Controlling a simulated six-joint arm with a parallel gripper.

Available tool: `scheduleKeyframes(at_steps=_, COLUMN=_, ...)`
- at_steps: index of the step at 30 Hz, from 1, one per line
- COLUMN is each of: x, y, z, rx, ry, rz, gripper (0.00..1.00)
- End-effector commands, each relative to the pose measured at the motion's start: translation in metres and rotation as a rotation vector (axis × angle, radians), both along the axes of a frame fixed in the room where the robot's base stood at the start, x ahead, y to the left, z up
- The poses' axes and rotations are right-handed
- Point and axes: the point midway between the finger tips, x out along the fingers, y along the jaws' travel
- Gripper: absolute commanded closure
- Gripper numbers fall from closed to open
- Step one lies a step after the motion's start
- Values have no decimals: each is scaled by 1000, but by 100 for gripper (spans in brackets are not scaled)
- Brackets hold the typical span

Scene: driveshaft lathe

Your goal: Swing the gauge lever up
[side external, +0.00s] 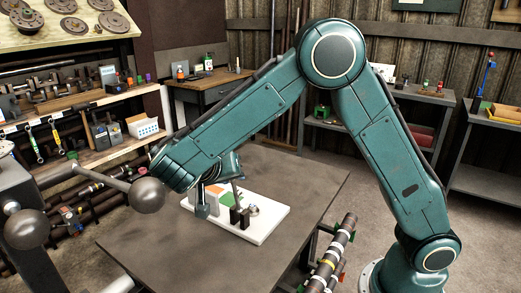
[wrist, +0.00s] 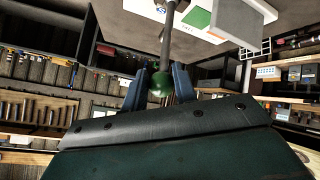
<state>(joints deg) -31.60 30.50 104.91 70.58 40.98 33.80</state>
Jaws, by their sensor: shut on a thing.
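The gauge lever is a thin grey rod (wrist: 168,35) ending in a green ball knob (wrist: 160,82). My gripper (wrist: 161,88) has its two blue fingers on either side of the knob and is shut on it. In the side view my gripper (side external: 204,200) is low over the white gauge base (side external: 262,228), partly hidden by my own wrist. The lever's exact angle is hard to tell.
The base stands on a dark grey table (side external: 170,245) with free room around it. A grey lathe-like handle with ball ends (side external: 147,195) stands at the left. A banded shaft (side external: 332,258) lies at the table's right edge. Shelves line the walls.

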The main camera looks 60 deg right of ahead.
Motion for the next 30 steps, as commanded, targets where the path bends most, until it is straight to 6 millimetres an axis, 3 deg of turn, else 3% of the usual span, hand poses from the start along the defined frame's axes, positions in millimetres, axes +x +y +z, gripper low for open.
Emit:
scheduleKeyframes(at_steps=1, x=5, y=7, z=-5, rx=13, ry=7, rz=30, gripper=100)
scheduleKeyframes(at_steps=6, x=5, y=8, z=-5, rx=14, ry=8, rz=31, gripper=100)
scheduleKeyframes(at_steps=7, x=5, y=8, z=-5, rx=14, ry=8, rz=31, gripper=66)
scheduleKeyframes(at_steps=9, x=5, y=7, z=-5, rx=13, ry=7, rz=30, gripper=52)
scheduleKeyframes(at_steps=10, x=4, y=7, z=-5, rx=14, ry=8, rz=28, gripper=50)
scheduleKeyframes(at_steps=21, x=3, y=8, z=-1, rx=13, ry=7, rz=21, gripper=50)
scheduleKeyframes(at_steps=30, x=-1, y=31, z=18, rx=14, ry=4, rz=24, gripper=50)
